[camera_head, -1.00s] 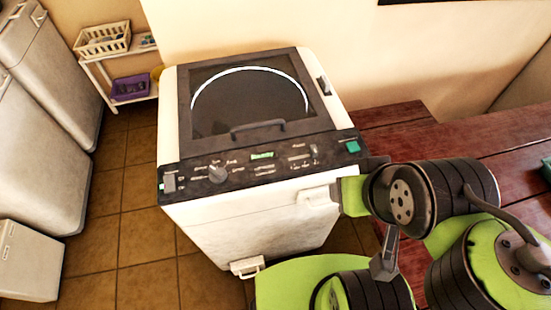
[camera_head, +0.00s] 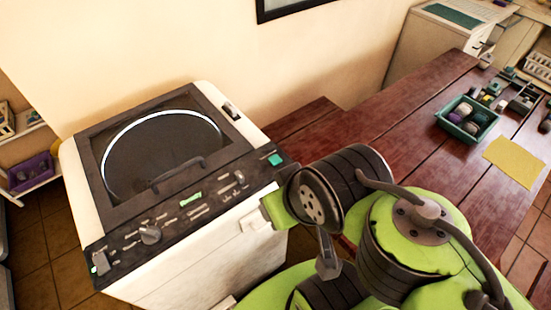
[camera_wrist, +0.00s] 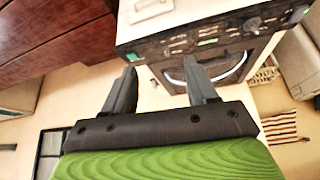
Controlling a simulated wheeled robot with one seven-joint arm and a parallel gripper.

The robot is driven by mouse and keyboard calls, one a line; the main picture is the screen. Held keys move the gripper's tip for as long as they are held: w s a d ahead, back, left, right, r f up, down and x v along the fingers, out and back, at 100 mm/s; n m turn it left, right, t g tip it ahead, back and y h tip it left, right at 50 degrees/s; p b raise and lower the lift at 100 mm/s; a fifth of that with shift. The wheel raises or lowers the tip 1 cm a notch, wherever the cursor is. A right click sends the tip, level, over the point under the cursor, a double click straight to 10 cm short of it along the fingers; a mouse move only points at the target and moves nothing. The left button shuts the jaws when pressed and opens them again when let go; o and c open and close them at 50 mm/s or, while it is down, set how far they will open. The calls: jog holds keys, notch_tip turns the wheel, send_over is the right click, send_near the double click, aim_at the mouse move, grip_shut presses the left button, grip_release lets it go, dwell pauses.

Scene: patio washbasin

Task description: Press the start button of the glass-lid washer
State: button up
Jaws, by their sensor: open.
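The glass-lid washer (camera_head: 165,150) is a white top-loader with a dark glass lid, shut, at the left of the head view. Its black control panel (camera_head: 190,215) has a knob, a green display and small buttons. A green square button (camera_head: 275,160) sits at the panel's right end, close to my arm. In the wrist view the washer (camera_wrist: 185,25) shows inverted at the top, with the green button (camera_wrist: 131,57) by the left fingertip. My gripper (camera_wrist: 160,64) is open and empty, its fingers pointing toward the panel. I cannot tell whether a fingertip touches it. My arm hides the gripper in the head view.
A red-brown wooden table (camera_head: 400,125) stands right of the washer, with a green tray (camera_head: 468,118) of items and a yellow cloth (camera_head: 516,162). A low shelf with a purple basket (camera_head: 30,172) is at far left. The wall is close behind the washer.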

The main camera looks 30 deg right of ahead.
grip_shut()
dwell(1.5)
